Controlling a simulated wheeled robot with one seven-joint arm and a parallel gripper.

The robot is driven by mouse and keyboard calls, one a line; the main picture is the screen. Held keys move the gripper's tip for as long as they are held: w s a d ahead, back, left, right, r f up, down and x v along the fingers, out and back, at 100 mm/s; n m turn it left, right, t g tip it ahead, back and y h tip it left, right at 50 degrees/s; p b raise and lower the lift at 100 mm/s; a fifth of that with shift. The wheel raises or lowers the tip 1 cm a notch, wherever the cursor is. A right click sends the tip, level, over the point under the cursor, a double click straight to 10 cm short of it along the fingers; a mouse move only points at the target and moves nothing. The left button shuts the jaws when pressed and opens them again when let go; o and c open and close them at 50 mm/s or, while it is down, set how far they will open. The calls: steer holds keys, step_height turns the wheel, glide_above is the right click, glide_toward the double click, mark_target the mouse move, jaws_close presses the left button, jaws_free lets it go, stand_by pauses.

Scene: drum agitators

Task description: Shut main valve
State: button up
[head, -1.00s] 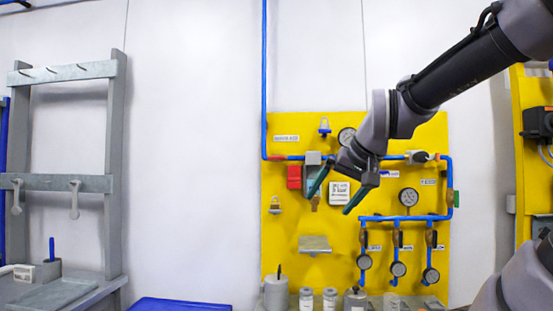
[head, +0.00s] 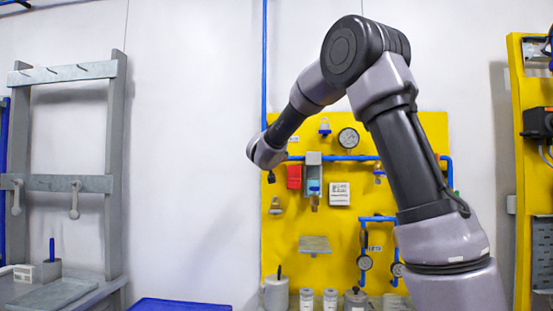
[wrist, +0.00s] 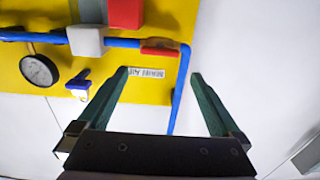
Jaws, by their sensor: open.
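The main valve's red handle (wrist: 160,47) shows in the wrist view on the blue pipe (wrist: 120,42), near the pipe's corner. The handle lies along the pipe. A white label (wrist: 146,73), upside down in this view, is close to it on the yellow panel. My gripper (wrist: 160,74) is open and empty, its two green fingers spread, with the handle in the picture beyond the gap between the tips. The fingers do not appear to touch it. In the head view, my wrist hides the valve at the panel's left edge.
A pressure gauge (head: 348,138), a red box (head: 294,177) and a grey block (head: 313,158) sit on the yellow panel (head: 285,222). A blue padlock (wrist: 79,86) hangs near the pipe. A white wall (head: 195,150) lies left of the panel.

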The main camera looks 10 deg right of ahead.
steer(key=x, duration=0.9)
steer(key=shift+w, duration=0.25)
steer(key=shift+d, duration=0.15)
steer(key=c, duration=1.1)
steer(key=shift+o, duration=0.2)
